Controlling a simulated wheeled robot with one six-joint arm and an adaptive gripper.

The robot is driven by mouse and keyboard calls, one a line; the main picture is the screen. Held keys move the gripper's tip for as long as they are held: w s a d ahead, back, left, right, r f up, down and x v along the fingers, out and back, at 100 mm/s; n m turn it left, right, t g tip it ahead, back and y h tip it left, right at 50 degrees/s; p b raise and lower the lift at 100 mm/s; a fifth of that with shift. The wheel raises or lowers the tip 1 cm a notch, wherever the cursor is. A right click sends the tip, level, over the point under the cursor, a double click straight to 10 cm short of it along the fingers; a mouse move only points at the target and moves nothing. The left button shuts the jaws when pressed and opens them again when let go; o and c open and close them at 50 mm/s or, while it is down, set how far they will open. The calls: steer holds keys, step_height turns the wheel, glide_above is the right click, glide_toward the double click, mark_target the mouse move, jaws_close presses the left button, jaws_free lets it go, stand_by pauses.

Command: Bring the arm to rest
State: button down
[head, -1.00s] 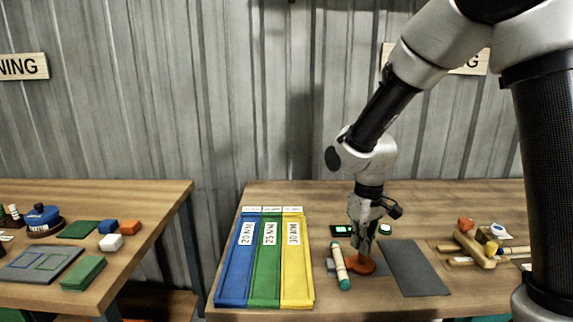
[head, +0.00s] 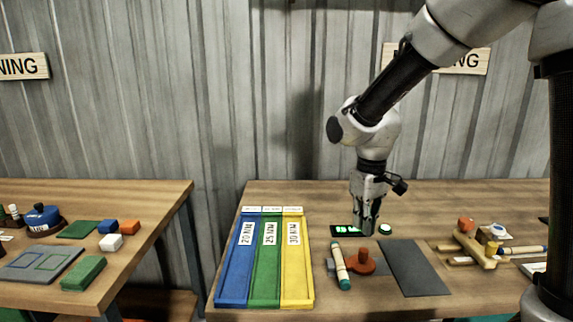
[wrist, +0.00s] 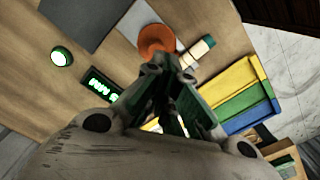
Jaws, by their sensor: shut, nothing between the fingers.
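My gripper (head: 366,232) is shut and empty, pointing down above the right table in the head view. In the wrist view my gripper (wrist: 172,130) has its fingers close together over the table. Below and in front of it stands an orange-brown round piece with a knob (head: 361,262), apart from the fingers. It also shows in the wrist view (wrist: 156,40). A cream and teal cylinder (head: 341,266) lies next to it.
A display with green digits (head: 346,231) and a green button (head: 385,229) lie near my gripper. Blue, green and yellow labelled trays (head: 264,285) are at left, a dark mat (head: 415,268) and a wooden fixture (head: 475,250) at right. A second table (head: 150,205) stands farther left.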

steer(key=shift+r, duration=0.5)
steer(key=s+d+r+m+t, duration=0.2)
steer(key=s+d+r, duration=0.3)
steer(key=s+d, duration=0.3)
steer(key=s+d+r+m+t, duration=0.2)
steer(key=s+d+r+m, duration=0.2)
steer(key=s+d, duration=0.5)
step_height(320, 180, up, 2)
steer(key=shift+s+d+r, duration=0.1)
steer(key=shift+s+d, duration=0.2)
steer(key=shift+s, duration=0.7)
